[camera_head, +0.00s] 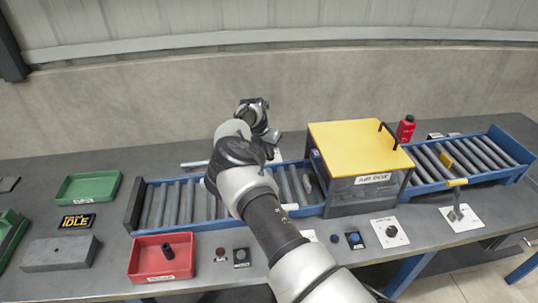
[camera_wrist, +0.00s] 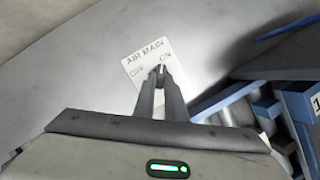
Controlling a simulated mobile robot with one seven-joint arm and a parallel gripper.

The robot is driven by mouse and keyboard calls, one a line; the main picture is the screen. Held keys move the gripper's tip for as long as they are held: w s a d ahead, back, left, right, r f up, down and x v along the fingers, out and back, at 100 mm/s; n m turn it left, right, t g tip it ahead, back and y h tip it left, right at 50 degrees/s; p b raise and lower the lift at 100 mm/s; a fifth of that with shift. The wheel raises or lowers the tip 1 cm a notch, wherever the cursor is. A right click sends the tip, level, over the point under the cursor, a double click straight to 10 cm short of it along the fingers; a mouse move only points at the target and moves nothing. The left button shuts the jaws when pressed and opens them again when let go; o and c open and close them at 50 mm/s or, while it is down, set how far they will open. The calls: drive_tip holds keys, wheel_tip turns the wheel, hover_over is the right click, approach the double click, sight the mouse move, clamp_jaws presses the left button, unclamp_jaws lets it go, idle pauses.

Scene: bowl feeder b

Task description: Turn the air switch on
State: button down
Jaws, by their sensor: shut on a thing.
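The air switch shows in the wrist view as a small dark lever (camera_wrist: 161,70) on a white plate (camera_wrist: 150,54) marked AIR MAIN, with OFF at the left and ON at the right. My gripper (camera_wrist: 161,77) is shut on the lever, its two fingers close together over the plate's lower part. The fingers hide most of the lever, so I cannot tell exactly which way it points.
A blue-framed roller conveyor (camera_head: 140,208) crosses the table under my arm. A box with a yellow lid (camera_head: 352,147) stands right of the arm, with a red bottle (camera_head: 405,129) behind it. A red tray (camera_head: 161,260) and a green tray (camera_head: 88,187) are at the left.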

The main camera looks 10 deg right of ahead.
drive_tip(key=shift+f+m+b, duration=0.15)
drive_tip(key=shift+m+b, duration=0.4)
drive_tip(key=shift+m, duration=0.15)
drive_tip(key=shift+a+g, duration=0.1)
drive_tip(key=shift+g, duration=0.2)
drive_tip(key=c, duration=1.8)
unclamp_jaws()
drive_tip(key=v, duration=1.7)
drive_tip(key=shift+a, duration=0.3)
drive_tip(key=shift+s, duration=0.1)
